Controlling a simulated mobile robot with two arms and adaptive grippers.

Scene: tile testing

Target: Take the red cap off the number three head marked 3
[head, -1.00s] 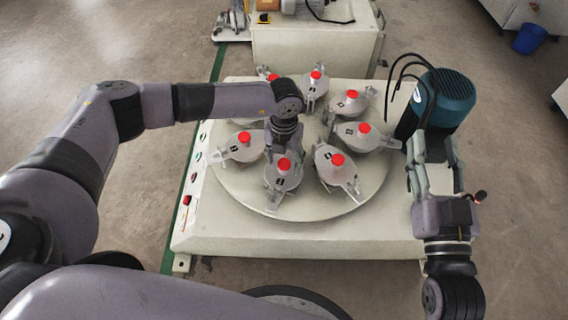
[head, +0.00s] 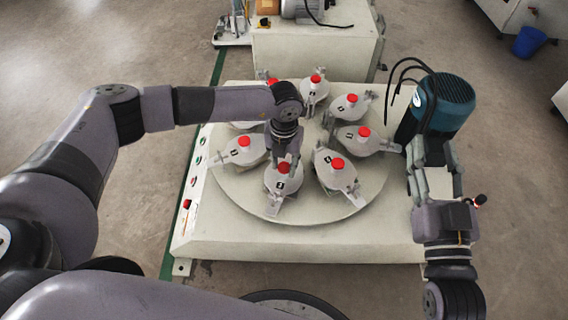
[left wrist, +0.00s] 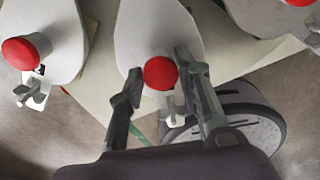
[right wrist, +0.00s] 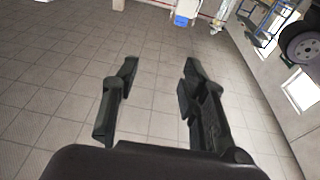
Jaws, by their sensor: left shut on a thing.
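Several grey heads with red caps stand in a ring on a round turntable. The front middle head (head: 281,186) carries a red cap (head: 284,168). Its small dark label is too small to read surely. My left gripper (head: 283,163) comes down over this head and is shut on its red cap, which shows between the two fingers in the left wrist view (left wrist: 160,73). The cap sits at the top of the head. My right gripper (right wrist: 160,64) is open and empty, off to the right by the teal motor in the head view.
Neighbouring heads stand close on both sides, with red caps at left (head: 244,141) and right (head: 338,164). A teal motor (head: 448,103) with black cables is at the right. The machine's pale front top (head: 300,245) is clear.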

